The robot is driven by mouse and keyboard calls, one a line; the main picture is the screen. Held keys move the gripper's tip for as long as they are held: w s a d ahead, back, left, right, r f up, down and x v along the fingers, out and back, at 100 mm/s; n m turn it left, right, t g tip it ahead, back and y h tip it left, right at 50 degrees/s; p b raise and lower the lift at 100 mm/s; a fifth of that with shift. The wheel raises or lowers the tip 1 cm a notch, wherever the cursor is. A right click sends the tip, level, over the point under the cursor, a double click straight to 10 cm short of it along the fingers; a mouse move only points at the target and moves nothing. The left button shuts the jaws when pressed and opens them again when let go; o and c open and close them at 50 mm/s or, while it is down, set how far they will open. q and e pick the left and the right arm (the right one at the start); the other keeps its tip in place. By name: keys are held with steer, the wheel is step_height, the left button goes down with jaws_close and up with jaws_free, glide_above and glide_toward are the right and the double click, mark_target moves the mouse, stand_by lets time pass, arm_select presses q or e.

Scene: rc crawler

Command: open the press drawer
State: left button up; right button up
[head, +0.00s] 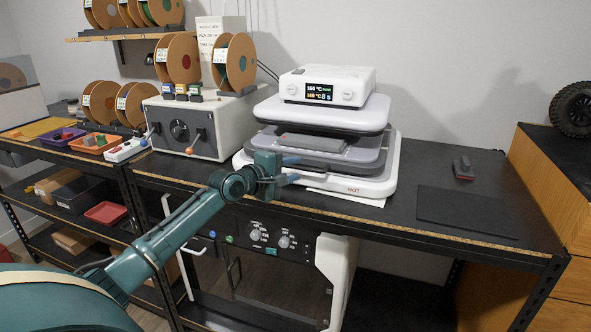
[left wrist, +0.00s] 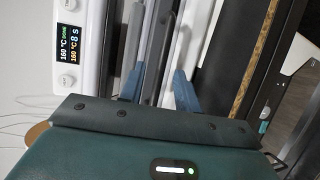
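The heat press (head: 335,115) stands on the workbench, with a white control box on top whose lit display reads 160 °C and "DONE". Its grey lower drawer (head: 368,158) lies between the raised upper plate and the white base marked "HOT"; a flat grey block (head: 315,142) rests on it. My left gripper (head: 289,170) is at the drawer's front left. In the left wrist view its blue fingers (left wrist: 160,88) are apart, with the drawer's grey front edge (left wrist: 160,50) between or just beyond them. Contact cannot be told. My right gripper is not in view.
A dark mat (head: 468,212) and a small red-and-black tool (head: 463,168) lie on the bench (head: 420,165) at right. A cabinet with knobs (head: 268,240) sits below the bench edge.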

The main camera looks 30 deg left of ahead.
arm_select(q)
steer(key=shift+x, duration=0.9)
jaws_close()
